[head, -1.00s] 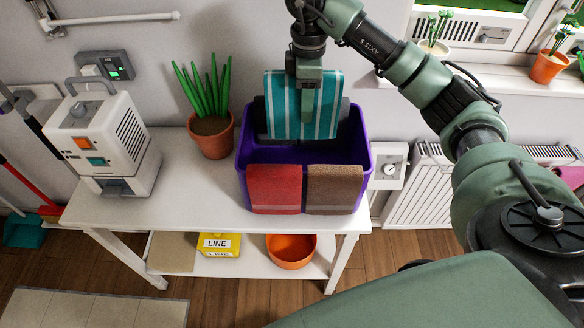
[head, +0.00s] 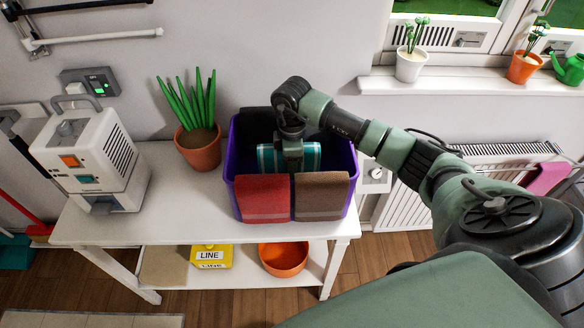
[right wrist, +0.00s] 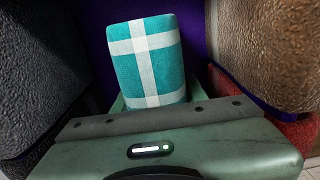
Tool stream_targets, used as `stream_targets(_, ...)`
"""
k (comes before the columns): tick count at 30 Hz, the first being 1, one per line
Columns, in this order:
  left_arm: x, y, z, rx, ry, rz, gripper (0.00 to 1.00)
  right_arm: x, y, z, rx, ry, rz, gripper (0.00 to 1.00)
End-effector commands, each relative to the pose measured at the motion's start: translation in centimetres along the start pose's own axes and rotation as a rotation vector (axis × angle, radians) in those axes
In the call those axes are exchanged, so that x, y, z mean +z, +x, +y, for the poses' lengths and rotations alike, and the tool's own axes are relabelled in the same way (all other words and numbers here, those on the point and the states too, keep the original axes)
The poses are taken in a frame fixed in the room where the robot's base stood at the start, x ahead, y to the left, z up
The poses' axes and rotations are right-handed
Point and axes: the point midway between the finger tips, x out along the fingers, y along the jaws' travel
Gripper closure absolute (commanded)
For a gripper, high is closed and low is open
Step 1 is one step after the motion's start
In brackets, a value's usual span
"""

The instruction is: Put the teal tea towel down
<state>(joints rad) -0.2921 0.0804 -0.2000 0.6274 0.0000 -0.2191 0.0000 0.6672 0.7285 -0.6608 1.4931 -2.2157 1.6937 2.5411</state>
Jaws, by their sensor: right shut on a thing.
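The teal tea towel (head: 308,157), with white stripes, is down inside the purple tub (head: 231,172) on the white table. My right gripper (head: 291,163) reaches into the tub from above and is shut on the towel. In the right wrist view the towel (right wrist: 148,62) stands up between the fingers, with purple tub surface (right wrist: 192,28) behind it. I cannot tell whether its lower edge touches the tub floor. My left gripper is not in view.
A red towel (head: 262,199) and a brown towel (head: 321,196) hang over the tub's front rim; a dark cloth (head: 258,124) hangs at the back. A potted plant (head: 198,147) and a white appliance (head: 90,155) stand left on the table (head: 185,212).

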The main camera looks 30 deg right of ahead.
Motion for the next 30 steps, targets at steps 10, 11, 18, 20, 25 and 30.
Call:
stream_targets(10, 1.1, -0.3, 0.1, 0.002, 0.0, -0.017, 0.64, 0.0, 1.6, 0.0, 0.002, 0.0, 0.0, 1.0)
stream_targets(11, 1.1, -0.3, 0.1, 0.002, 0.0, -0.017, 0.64, 0.0, 1.6, 0.0, 0.002, 0.0, 0.0, 1.0)
stream_targets(18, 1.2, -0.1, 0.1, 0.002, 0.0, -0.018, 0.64, 0.0, 1.9, 0.0, 0.001, 0.0, 0.0, 0.37)
stream_targets(20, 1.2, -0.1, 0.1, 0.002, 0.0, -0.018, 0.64, 0.0, 1.9, 0.0, 0.001, 0.0, 0.0, 0.37)
stream_targets(25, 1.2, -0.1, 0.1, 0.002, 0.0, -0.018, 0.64, 0.0, 1.9, 0.0, 0.001, 0.0, 0.0, 0.37)
stream_targets(30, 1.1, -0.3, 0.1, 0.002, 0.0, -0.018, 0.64, 0.0, 1.4, 0.1, 0.003, 0.0, 0.001, 0.37)
